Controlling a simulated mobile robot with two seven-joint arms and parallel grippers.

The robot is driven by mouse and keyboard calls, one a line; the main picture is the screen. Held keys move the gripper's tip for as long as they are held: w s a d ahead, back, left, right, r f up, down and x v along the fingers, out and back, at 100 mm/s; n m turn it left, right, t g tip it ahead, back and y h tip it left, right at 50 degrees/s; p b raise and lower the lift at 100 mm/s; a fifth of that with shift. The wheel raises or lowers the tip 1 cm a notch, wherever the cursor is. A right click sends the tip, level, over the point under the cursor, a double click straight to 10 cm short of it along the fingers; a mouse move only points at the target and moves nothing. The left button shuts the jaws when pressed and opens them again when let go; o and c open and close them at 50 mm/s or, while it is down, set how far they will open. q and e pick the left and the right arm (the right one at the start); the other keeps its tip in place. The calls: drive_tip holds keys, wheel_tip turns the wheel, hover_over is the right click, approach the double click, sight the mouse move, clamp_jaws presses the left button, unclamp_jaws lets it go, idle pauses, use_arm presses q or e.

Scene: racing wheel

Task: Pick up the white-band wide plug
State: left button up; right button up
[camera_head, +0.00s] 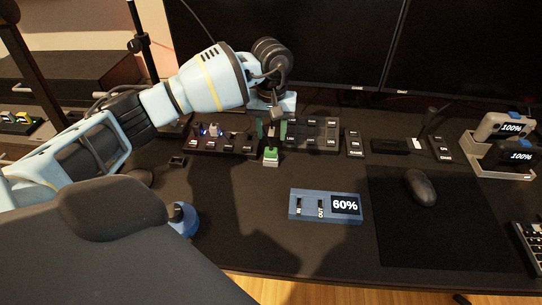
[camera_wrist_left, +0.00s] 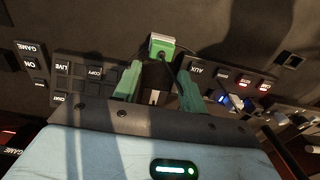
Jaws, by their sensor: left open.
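A green plug with a white band (camera_head: 271,156) stands on the dark desk, in front of the labelled port panels. In the left wrist view the plug (camera_wrist_left: 161,46) is at the top centre, just beyond the fingertips. My left gripper (camera_head: 270,131) is above and slightly behind the plug, pointing down. In the left wrist view its two green fingers (camera_wrist_left: 159,74) are apart, with a dark gap and no held thing between them. The plug appears outside the fingers; whether they touch it is not clear. My right gripper is not in view.
Port panels (camera_head: 311,121) lie behind the plug, with a lit blue-white connector (camera_head: 214,130) to the left. A blue box reading 60% (camera_head: 299,216) is in front right. A mouse (camera_head: 420,187) sits on a dark pad; a white dock (camera_head: 480,166) stands far right. Monitors rise behind.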

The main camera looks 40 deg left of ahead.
sight(271, 149)
use_arm(q)
drive_tip(key=shift+f, duration=0.6)
drive_tip(key=shift+s+d+f, duration=0.1)
drive_tip(key=shift+s+f, duration=0.05)
drive_tip(key=shift+f, duration=0.2)
drive_tip(key=f, duration=0.3)
drive_tip(key=shift+s+d+f, duration=0.2)
drive_tip(key=shift+s, duration=0.1)
drive_tip(key=shift+f, duration=0.5)
drive_tip(key=c, duration=0.7)
drive_tip(key=shift+r, duration=0.1)
